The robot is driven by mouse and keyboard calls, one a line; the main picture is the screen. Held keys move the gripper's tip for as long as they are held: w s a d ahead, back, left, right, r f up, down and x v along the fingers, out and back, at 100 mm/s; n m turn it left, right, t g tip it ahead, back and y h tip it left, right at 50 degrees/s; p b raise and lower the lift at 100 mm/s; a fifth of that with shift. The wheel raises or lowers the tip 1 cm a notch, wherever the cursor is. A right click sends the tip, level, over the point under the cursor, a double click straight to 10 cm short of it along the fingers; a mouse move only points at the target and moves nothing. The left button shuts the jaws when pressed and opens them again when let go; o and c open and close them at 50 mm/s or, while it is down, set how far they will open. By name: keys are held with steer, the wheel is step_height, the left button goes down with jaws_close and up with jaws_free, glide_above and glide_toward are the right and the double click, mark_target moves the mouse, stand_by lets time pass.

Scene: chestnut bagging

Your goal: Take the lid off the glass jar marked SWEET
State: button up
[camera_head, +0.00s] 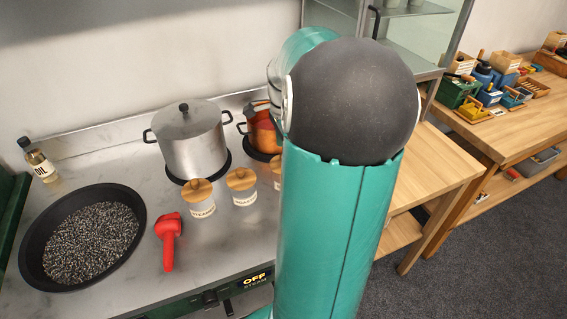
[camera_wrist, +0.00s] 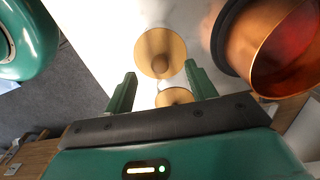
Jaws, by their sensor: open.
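Glass jars with round wooden lids stand on the steel counter in the head view. One jar (camera_head: 201,209) is left, one jar (camera_head: 243,197) is in the middle, and a third jar (camera_head: 277,182) is partly hidden by my arm. The labels are too small to read, so I cannot tell which is marked SWEET. In the wrist view my gripper (camera_wrist: 160,70) is open and empty. A wooden lid with a round knob (camera_wrist: 162,50) shows between and beyond its fingertips. A second lid (camera_wrist: 174,96) lies nearer, partly covered by the gripper. My gripper is hidden in the head view.
A copper pot (camera_wrist: 283,58) is close on the right in the wrist view, and behind the jars in the head view (camera_head: 262,135). A steel pot (camera_head: 190,143), black pan (camera_head: 36,245), red tool (camera_head: 168,240) and oil bottle (camera_head: 39,160) stand on the counter.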

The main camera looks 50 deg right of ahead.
step_height(320, 180, down, 3)
steer(key=shift+w+a+f, duration=0.1)
steer(key=shift+f, duration=0.05)
jaws_close()
stand_by(0.4)
